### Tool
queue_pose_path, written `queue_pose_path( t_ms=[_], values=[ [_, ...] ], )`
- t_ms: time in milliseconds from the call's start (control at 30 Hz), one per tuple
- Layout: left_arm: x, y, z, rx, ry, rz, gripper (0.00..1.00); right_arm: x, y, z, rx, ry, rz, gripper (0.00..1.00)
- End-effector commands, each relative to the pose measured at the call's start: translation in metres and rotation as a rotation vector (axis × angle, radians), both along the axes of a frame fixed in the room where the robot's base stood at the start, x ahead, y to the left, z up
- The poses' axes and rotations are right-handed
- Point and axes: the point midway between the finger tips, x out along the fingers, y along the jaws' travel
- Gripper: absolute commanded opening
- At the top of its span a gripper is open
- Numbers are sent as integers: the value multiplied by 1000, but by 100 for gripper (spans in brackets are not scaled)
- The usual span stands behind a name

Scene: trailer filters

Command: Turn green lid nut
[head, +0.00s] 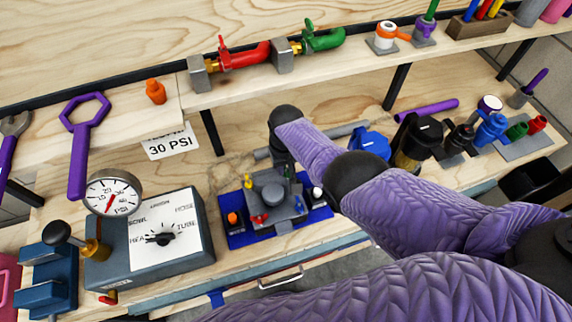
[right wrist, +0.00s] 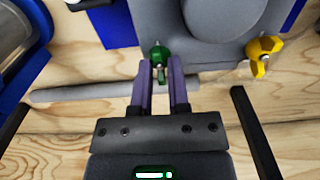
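The green lid nut (right wrist: 160,55) is a small wing nut at the edge of a grey lid (right wrist: 205,25). In the right wrist view it sits between the tips of my right gripper (right wrist: 161,78), one wing edge-on toward me. The two purple fingers stand on either side of it, with a narrow gap beside the wing. In the head view the green nut (head: 287,173) is a small patch beneath my right wrist, and the grey lid (head: 268,186) sits on a blue base. My left gripper is not in view.
A yellow nut (right wrist: 263,50) and a red nut (head: 259,218) sit on other edges of the lid. A gauge box (head: 165,238) stands to the left. A grey bar (right wrist: 85,92) lies behind the lid. Blue and black filter parts (head: 370,143) stand right of my wrist.

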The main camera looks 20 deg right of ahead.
Motion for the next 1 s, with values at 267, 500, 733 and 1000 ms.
queue_pose_path(
  t_ms=[267, 500, 733, 1000],
  values=[
    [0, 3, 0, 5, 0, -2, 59, 0, 0, 0, 0, 1, 0, 46],
    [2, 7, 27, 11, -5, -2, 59, 0, 0, 30, 0, -1, 0, 46],
    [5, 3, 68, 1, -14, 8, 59, 0, 0, 87, 0, -1, 0, 46],
    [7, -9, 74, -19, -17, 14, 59, 0, 0, 99, 0, 2, 0, 46]
  ],
)
